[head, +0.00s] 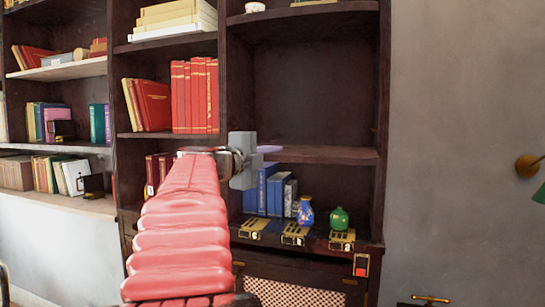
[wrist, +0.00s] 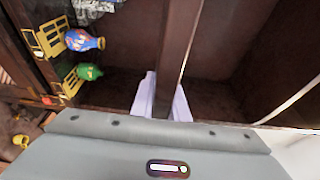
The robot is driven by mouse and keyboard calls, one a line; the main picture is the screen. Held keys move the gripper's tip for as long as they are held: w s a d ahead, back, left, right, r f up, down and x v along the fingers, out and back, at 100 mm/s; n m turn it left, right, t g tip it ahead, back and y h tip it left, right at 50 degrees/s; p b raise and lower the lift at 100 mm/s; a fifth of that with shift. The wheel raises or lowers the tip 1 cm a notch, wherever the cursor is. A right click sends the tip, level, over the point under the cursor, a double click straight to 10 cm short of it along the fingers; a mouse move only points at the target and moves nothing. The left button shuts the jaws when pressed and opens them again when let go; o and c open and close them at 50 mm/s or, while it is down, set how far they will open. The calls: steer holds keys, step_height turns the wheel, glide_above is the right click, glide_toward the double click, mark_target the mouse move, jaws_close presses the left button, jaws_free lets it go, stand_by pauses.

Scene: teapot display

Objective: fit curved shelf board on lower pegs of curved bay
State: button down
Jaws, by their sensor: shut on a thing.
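The curved shelf board (head: 325,155) is dark brown and lies roughly level across the right-hand bay (head: 310,85), above the blue books and vases. In the wrist view the board (wrist: 176,60) appears nearly edge-on, running away from me into the bay. My gripper (head: 268,149) is at the board's front edge, toward its left part. Its pale lavender fingers (wrist: 165,100) are on either side of the board and shut on it. The lower pegs are hidden, so I cannot tell whether the board rests on them. My arm hides the bay's lower left.
Below the board stand blue books (head: 270,190), a blue vase (head: 305,212) and a green vase (head: 339,218). Yellow label holders (head: 294,234) line the ledge in front. The space above the board is empty.

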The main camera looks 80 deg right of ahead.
mark_target(285, 149)
steer(key=shift+s+d+r, duration=0.1)
steer(key=shift+s+d, duration=0.1)
steer(key=shift+d, duration=1.8)
steer(key=shift+s+d, duration=0.15)
steer(key=shift+d, duration=1.9)
steer(key=shift+s+d+r, duration=0.1)
steer(key=shift+s+d, duration=0.1)
steer(key=shift+d, duration=1.8)
stand_by(2.0)
